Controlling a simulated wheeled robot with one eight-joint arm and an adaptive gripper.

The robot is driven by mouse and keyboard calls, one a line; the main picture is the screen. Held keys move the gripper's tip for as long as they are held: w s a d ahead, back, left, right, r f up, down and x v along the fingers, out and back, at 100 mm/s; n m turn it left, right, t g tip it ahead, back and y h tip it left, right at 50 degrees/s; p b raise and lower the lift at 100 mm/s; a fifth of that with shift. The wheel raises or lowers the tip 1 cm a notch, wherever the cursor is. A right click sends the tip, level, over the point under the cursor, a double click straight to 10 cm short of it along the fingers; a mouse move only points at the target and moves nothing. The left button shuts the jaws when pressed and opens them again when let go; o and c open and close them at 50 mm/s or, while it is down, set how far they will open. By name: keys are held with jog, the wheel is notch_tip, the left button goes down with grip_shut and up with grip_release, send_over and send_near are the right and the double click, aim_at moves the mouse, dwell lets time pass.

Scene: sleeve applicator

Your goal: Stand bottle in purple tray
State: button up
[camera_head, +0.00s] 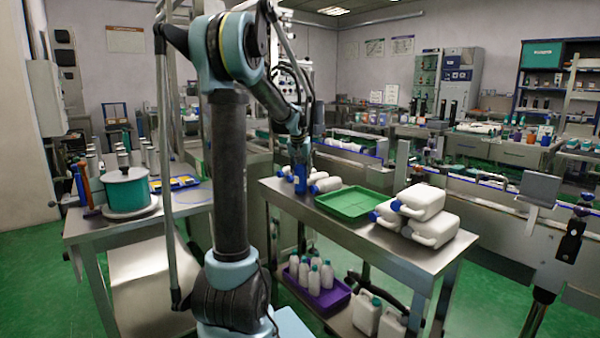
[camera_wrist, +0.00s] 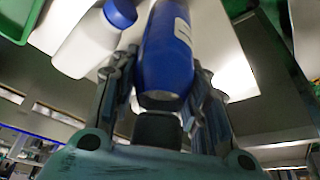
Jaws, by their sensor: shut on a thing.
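My gripper (camera_head: 299,152) is at the left part of the steel cart's top, pointing down. It is shut on a blue bottle (camera_head: 300,180), which is roughly upright at or just above the cart top; I cannot tell if it touches. In the wrist view the blue bottle (camera_wrist: 166,50), with a white label, sits between the two fingers (camera_wrist: 162,88). The purple tray (camera_head: 323,303) is on the cart's lower shelf, with several white bottles (camera_head: 314,280) with teal caps standing in it.
White bottles (camera_head: 326,185) lie beside the blue bottle; one with a blue cap (camera_wrist: 82,48) shows close by in the wrist view. A green tray (camera_head: 352,202) and white jugs (camera_head: 432,231) are on the cart top (camera_head: 385,243). White jugs (camera_head: 366,315) stand right of the purple tray.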

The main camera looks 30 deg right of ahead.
jog(key=o, duration=1.3)
jog(key=shift+c, duration=0.2)
